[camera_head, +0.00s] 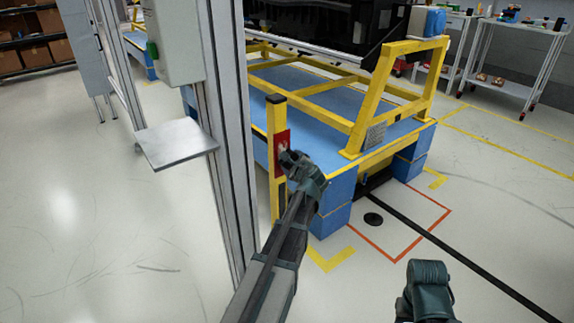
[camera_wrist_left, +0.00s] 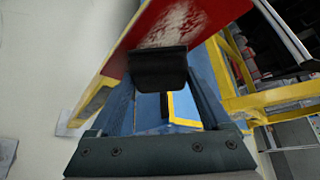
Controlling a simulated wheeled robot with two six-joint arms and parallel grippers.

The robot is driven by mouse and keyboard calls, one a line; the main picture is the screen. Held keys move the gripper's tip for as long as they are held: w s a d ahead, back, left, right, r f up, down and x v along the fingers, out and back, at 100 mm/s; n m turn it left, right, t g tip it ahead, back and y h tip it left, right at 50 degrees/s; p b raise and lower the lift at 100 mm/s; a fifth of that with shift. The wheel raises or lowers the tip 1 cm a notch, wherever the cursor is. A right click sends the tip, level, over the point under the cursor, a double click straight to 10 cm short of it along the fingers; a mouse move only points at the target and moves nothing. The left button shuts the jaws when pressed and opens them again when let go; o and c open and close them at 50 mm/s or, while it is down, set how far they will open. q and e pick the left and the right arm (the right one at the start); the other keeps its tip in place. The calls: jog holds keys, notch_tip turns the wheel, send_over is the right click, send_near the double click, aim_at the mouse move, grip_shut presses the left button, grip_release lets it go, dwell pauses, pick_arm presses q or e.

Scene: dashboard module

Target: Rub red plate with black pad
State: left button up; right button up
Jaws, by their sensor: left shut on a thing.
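The red plate (camera_head: 281,138) is fixed upright on a yellow post. In the left wrist view the plate (camera_wrist_left: 215,14) shows a pale, whitish smear (camera_wrist_left: 178,25) across its middle. My left gripper (camera_head: 291,160) is at the plate, with the arm reaching up from below. It is shut on the black pad (camera_wrist_left: 158,72), which shows between the fingers in the left wrist view. The pad's far edge overlaps the plate just below the smear; I cannot tell whether they touch. A dark part of my right arm shows at lower right in the head view; its fingers are not visible.
The post stands beside a blue platform with a yellow frame (camera_head: 357,125). A metal column (camera_head: 222,150) with a small grey shelf (camera_head: 175,143) stands to the left. A black cable (camera_head: 450,245) crosses the floor at right. Open floor lies at left and lower right.

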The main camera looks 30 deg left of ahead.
aim_at(283, 165)
pick_arm(q)
jog(key=shift+w+r, duration=0.1)
jog(key=shift+w, duration=0.1)
jog(key=shift+r+p, duration=0.85)
jog(key=shift+p, duration=0.05)
jog(key=shift+f, duration=0.1)
jog(key=shift+a, duration=0.1)
jog(key=shift+s, duration=0.2)
jog(key=shift+s+a, duration=0.4)
jog(key=shift+s, duration=0.45)
jog(key=shift+s+a, duration=0.4)
jog(key=shift+s, duration=0.45)
